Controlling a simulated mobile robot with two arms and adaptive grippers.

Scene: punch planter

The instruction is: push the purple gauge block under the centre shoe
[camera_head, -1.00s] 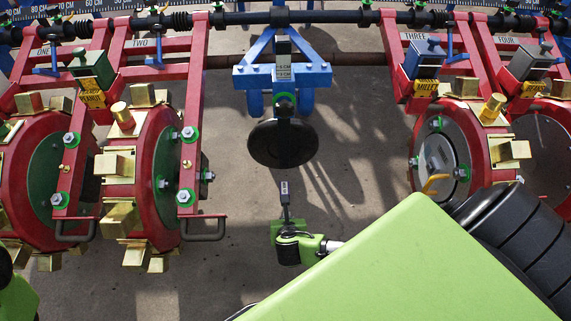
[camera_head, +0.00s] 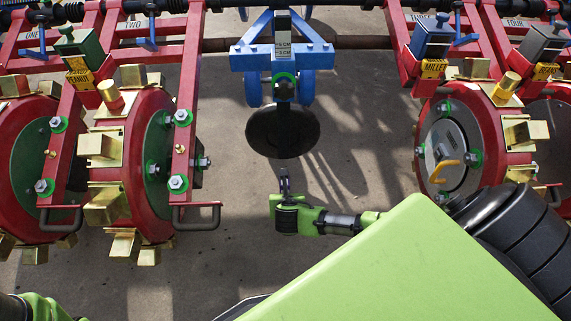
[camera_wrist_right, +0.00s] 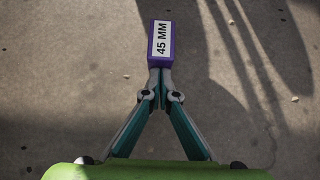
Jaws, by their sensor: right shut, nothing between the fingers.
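The purple gauge block (camera_wrist_right: 154,61) shows in the right wrist view, with a white label reading 45 MM. It lies just beyond my right gripper (camera_wrist_right: 161,70), whose fingers are shut together and appear to meet its near end. In the head view my right gripper (camera_head: 285,175) points away from me, just short of the centre shoe (camera_head: 283,131), a round black disc under a blue bracket (camera_head: 283,58). I cannot make out the block in the head view; the shoe seems to cover it. My left gripper is out of view.
Red planter wheels with brass blocks stand at left (camera_head: 140,165) and right (camera_head: 465,140). A grey handle (camera_head: 197,216) juts out from the left frame. The concrete floor (camera_head: 370,130) between the wheels is clear.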

